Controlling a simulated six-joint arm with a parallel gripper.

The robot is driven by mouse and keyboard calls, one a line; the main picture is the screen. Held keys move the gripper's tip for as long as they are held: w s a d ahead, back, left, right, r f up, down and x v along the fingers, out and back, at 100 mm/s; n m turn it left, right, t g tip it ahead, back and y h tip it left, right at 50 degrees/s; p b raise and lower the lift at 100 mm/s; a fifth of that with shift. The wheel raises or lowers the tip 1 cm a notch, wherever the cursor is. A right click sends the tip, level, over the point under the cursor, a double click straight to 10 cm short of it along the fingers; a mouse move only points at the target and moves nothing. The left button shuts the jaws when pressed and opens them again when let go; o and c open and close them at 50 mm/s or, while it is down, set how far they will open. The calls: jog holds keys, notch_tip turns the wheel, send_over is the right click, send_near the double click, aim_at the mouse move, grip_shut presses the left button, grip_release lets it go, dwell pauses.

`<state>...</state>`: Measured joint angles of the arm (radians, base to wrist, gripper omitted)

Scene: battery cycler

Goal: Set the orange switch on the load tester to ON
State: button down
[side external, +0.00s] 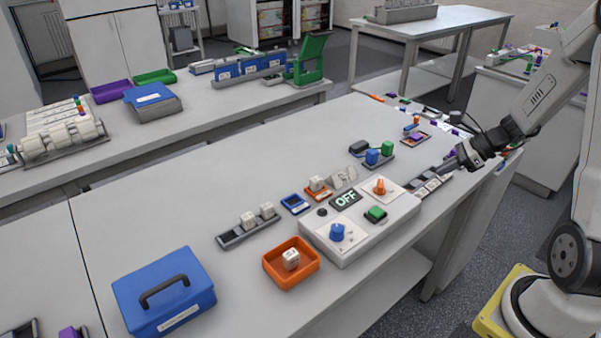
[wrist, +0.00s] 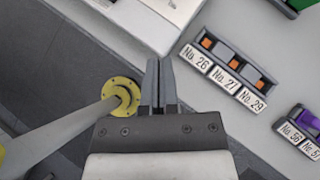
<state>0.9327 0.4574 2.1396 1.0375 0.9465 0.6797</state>
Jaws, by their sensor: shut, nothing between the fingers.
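The load tester (side external: 348,244) is a light grey box near the table's front edge in the side view. Its display (side external: 346,199) reads OFF. The orange switch (side external: 380,186) stands on a white plate at the box's back right. A blue knob (side external: 337,232) and a green button (side external: 376,213) are on the same top. My gripper (side external: 449,166) is to the right of the tester, apart from the orange switch. In the wrist view my gripper (wrist: 159,64) points past the corner of a white box, its fingers together and empty. The orange switch is not visible in the wrist view.
A rack with labelled blocks (wrist: 227,72) lies close to my gripper, right of the tester. An orange tray (side external: 280,278) with a white cube and a blue case (side external: 165,290) are on the left. Blue and green blocks (side external: 378,153) stand behind the tester.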

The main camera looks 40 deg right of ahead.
aim_at(383, 192)
jog(key=shift+d, duration=0.15)
dwell(0.3)
jog(key=x, duration=0.9)
jog(key=shift+w+f, duration=0.2)
jog(key=shift+w, duration=0.05)
jog(key=shift+w+a+f, duration=0.1)
jog(key=shift+w+a, duration=0.65)
jog(key=shift+a, duration=0.1)
jog(key=shift+w+a, duration=0.7)
jog(key=shift+w, duration=0.2)
